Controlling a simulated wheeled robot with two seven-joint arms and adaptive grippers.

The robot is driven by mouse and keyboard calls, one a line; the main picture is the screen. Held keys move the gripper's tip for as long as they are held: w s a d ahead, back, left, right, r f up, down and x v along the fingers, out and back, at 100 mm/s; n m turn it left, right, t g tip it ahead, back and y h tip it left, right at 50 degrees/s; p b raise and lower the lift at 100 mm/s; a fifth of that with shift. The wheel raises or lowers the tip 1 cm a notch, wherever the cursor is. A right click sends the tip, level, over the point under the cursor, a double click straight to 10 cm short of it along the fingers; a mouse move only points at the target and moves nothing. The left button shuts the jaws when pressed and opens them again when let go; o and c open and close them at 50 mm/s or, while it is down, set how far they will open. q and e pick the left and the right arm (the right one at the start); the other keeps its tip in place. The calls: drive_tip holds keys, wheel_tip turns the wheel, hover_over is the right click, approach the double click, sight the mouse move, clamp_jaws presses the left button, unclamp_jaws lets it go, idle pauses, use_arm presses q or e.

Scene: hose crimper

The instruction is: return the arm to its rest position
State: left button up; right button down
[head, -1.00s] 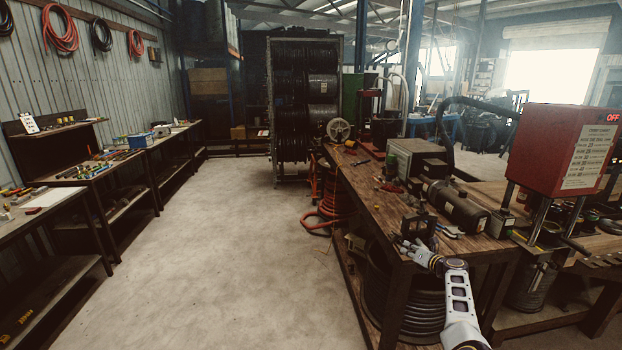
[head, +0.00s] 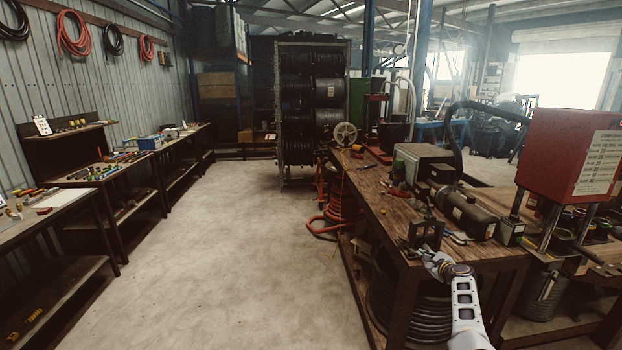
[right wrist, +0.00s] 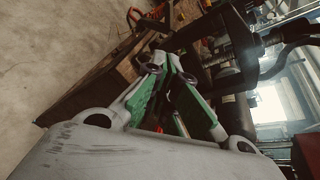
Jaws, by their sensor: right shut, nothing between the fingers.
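My right arm comes in at the bottom right of the head view. Its gripper (head: 432,262) is at the front edge of the wooden workbench (head: 383,205), beside a small black frame-like fixture (head: 425,235). In the right wrist view the gripper's green-padded fingers (right wrist: 168,65) come together at the tips with nothing between them. The bench edge and dark parts show just beyond them. I cannot tell whether the fingers touch the fixture. My left gripper is in neither current view.
A red crimper housing (head: 570,150) stands at the right, with a dark cylinder (head: 463,212) on the bench. Coiled hose (head: 400,305) sits beneath. Side tables (head: 95,175) line the left wall, and a hose reel rack (head: 312,100) stands behind. The middle floor (head: 230,260) is clear.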

drive_tip(key=s+a+f+n+g+h+b, duration=0.1)
drive_tip(key=s+a+f+n, duration=0.2)
drive_tip(key=f+n, duration=0.7)
drive_tip(key=s+a+f+n+g+h, duration=0.2)
drive_tip(key=s+a+f+n, duration=0.15)
drive_tip(key=f+n, duration=0.7)
drive_tip(key=s+a+f+n+g+y+b, duration=0.15)
drive_tip(key=s+a+f+n, duration=0.25)
drive_tip(key=s+f, duration=0.7)
drive_tip(key=s+a+f+n+g, duration=0.2)
drive_tip(key=s+a+f+n, duration=0.1)
drive_tip(key=s+f, duration=0.9)
drive_tip(key=s+a+f+n+g, duration=0.1)
drive_tip(key=s+a+f+g, duration=0.1)
drive_tip(key=s+f, duration=0.65)
drive_tip(key=s+a+f+n+g, duration=0.15)
drive_tip(key=s+f, duration=0.25)
drive_tip(key=s, duration=1)
drive_tip(key=s+f+g, duration=0.1)
drive_tip(key=s+f, duration=0.2)
drive_tip(key=s, duration=1.1)
drive_tip(key=s+a+f+g+b, duration=0.1)
drive_tip(key=s+f+g, duration=0.1)
drive_tip(key=s, duration=1.3)
drive_tip(key=shift+f+b, duration=0.3)
drive_tip(key=shift+f, duration=0.6)
